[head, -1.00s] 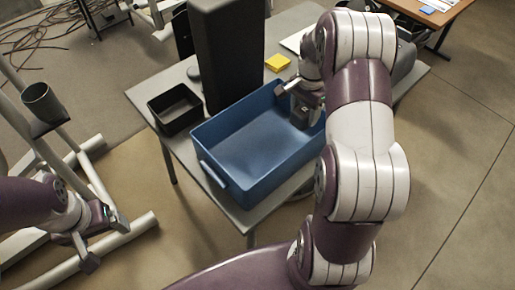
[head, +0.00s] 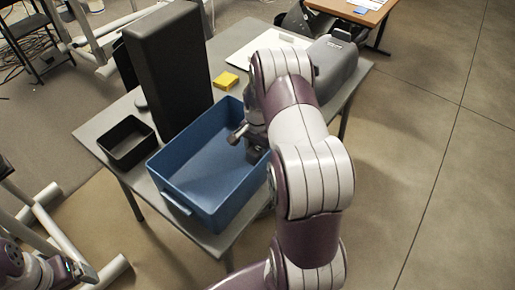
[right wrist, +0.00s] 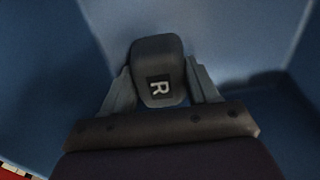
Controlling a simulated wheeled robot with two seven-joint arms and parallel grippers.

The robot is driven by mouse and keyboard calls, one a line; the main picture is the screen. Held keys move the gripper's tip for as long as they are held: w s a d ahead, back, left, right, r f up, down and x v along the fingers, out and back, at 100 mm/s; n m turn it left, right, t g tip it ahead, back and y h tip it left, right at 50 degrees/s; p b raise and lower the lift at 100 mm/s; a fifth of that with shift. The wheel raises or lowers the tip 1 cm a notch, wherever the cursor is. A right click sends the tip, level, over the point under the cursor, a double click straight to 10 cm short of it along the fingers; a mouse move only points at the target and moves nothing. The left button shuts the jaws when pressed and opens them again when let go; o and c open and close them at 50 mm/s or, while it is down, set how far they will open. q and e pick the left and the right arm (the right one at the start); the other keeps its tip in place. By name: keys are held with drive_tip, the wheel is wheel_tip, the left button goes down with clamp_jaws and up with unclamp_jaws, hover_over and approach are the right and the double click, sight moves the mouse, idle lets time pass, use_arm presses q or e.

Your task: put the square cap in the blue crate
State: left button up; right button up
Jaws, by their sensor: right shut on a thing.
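The square cap (right wrist: 157,68) is a dark grey block with rounded corners and a pale letter R on a black patch. My right gripper (right wrist: 160,88) is shut on it, one finger on each side, in the right wrist view. The blue crate (head: 187,203) stands on the grey table in the head view. My right gripper (head: 247,146) is inside the crate's opening toward its far right end, with blue walls around it in the wrist view. In the head view the cap is hard to make out. My left gripper (head: 80,272) is at the lower left edge, away from the table, its fingers unclear.
A small black bin (head: 128,157) stands left of the crate. A tall black box (head: 170,75) rises behind it. A yellow pad (head: 226,80) lies beyond the crate, and a grey machine (head: 333,65) stands at the table's far right.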

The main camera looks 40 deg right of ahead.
sight(257, 148)
drive_tip(key=o, duration=1)
drive_tip(key=shift+f, duration=0.1)
drive_tip(key=shift+o, duration=0.2)
wheel_tip(257, 148, up, 12)
drive_tip(key=p, duration=0.1)
drive_tip(key=s+a+n, duration=0.4)
drive_tip(key=a+n, duration=0.1)
drive_tip(key=a, duration=0.1)
drive_tip(key=s+a+r+n+t, duration=0.1)
drive_tip(key=s+a+n, duration=0.3)
drive_tip(key=a+n, duration=0.1)
drive_tip(key=s+a+n, duration=0.4)
drive_tip(key=a+n, duration=0.1)
drive_tip(key=a, duration=0.2)
drive_tip(key=shift+s+a+r, duration=0.2)
drive_tip(key=shift+s+a, duration=0.1)
drive_tip(key=shift+a, duration=0.1)
